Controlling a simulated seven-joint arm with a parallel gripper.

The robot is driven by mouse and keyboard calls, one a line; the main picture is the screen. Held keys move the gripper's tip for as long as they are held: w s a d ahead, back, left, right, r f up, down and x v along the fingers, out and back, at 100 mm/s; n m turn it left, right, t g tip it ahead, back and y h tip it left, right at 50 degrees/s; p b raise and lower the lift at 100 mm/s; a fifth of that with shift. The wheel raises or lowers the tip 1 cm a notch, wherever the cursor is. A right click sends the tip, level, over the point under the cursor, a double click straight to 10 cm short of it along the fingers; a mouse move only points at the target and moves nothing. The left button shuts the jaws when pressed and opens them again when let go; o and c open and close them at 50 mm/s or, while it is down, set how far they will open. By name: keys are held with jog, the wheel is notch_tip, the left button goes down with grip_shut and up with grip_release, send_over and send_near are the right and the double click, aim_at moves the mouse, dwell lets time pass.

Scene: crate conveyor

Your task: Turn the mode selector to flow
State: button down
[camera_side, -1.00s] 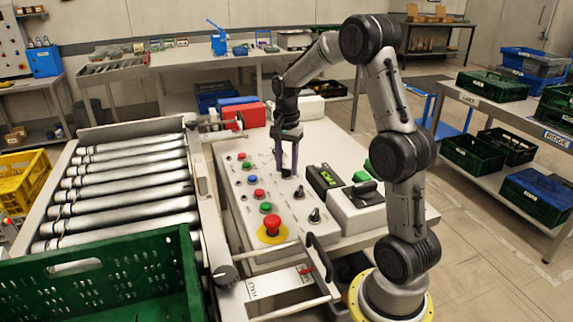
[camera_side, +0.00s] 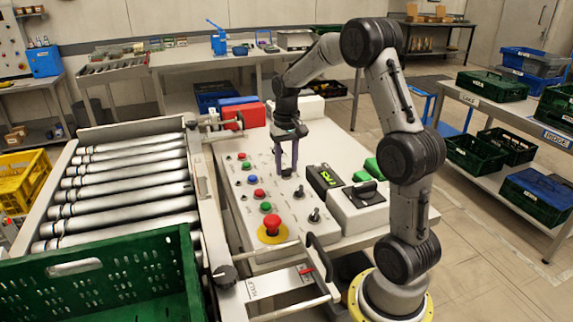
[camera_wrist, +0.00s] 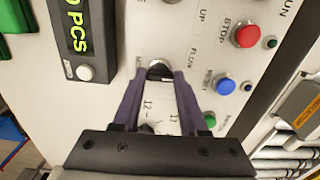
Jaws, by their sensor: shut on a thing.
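The mode selector is a small dark knob (camera_wrist: 160,70) on the pale control panel (camera_wrist: 160,25). In the wrist view it sits between the tips of my gripper (camera_wrist: 159,76), which is shut on it. The word FLOW is printed just right of the knob; another label at its left is partly hidden by a finger. I cannot tell which label the knob points to.
Two more dark knobs (camera_side: 299,192) (camera_side: 314,215) stand nearby. A red emergency button (camera_side: 272,223) on a yellow ring, coloured push buttons, a green-lit counter (camera_side: 324,178) and a black-handled switch box (camera_side: 362,205) share the panel. A roller conveyor (camera_side: 120,190) and green crate (camera_side: 100,272) lie left.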

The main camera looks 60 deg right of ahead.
aim_at(286, 169)
jog(key=n, duration=0.4)
jog(key=shift+r+n, duration=0.1)
jog(key=shift+n, duration=2.1)
jog(key=shift+c, duration=2.2)
grip_release()
notch_tip(286, 169, up, 14)
